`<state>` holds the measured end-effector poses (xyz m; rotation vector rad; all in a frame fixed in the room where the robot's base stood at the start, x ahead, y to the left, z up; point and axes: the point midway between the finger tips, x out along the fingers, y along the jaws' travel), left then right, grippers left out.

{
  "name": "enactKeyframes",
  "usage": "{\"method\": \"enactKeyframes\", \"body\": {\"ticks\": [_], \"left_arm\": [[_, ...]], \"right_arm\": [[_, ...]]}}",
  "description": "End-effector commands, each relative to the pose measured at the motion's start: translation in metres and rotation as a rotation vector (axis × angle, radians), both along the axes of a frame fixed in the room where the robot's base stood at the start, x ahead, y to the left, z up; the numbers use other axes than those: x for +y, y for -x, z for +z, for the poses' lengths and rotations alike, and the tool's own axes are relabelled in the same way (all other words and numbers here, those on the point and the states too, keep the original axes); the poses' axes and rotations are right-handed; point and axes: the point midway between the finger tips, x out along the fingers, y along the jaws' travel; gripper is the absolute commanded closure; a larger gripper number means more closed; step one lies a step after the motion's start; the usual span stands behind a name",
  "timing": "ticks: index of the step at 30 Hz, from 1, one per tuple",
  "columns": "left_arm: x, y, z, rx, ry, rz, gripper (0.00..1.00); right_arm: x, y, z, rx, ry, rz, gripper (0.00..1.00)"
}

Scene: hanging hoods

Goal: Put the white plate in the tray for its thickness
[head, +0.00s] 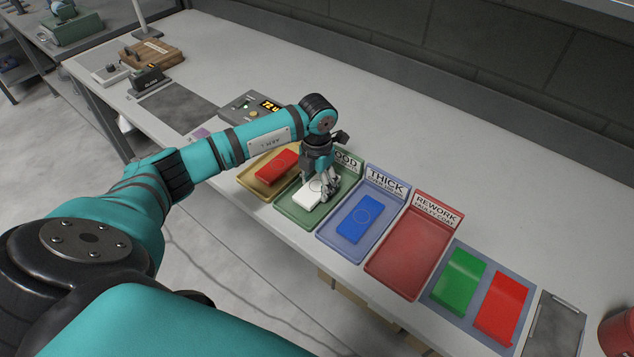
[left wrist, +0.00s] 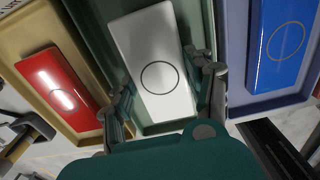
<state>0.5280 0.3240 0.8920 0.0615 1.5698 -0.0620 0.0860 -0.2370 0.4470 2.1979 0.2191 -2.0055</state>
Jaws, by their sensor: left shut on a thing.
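The white plate (head: 308,197) is at the green tray (head: 292,215), whose sign reads "OOD" with its first letter hidden by my gripper. My left gripper (head: 324,190) is over this tray, pointing down and shut on the plate. In the left wrist view the plate (left wrist: 152,45) lies between the fingers (left wrist: 163,92), within the outline of the green tray (left wrist: 98,30). I cannot tell whether the plate touches the tray floor. My right gripper is not in view.
A yellow tray (head: 258,190) with a red plate (head: 276,166) is left. The blue THICK tray (head: 335,235) holds a blue plate (head: 360,219). The red REWORK tray (head: 405,255) is empty. A green plate (head: 459,280) and red plate (head: 502,307) lie right. A gauge (head: 250,107) stands behind my arm.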

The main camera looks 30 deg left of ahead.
Motion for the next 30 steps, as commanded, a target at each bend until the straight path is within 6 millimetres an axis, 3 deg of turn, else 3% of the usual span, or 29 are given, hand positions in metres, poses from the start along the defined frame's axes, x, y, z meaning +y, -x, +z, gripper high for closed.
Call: {"method": "enactKeyframes", "body": {"ticks": [15, 16, 21, 30], "left_arm": [[0.0000, -0.0002, -0.0112, 0.000, 0.000, 0.000, 0.84], [0.0000, -0.0002, -0.0100, -0.001, 0.000, 0.000, 0.42], [0.0000, -0.0001, -0.0100, 0.000, 0.000, 0.000, 0.20], [0.0001, 0.0001, -0.0093, 0.000, 0.000, 0.000, 0.19]], "right_arm": [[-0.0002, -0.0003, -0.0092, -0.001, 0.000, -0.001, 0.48], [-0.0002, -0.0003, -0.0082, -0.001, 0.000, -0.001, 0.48], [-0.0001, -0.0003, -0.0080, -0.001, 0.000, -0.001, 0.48], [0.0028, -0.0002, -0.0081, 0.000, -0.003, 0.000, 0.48]]}}
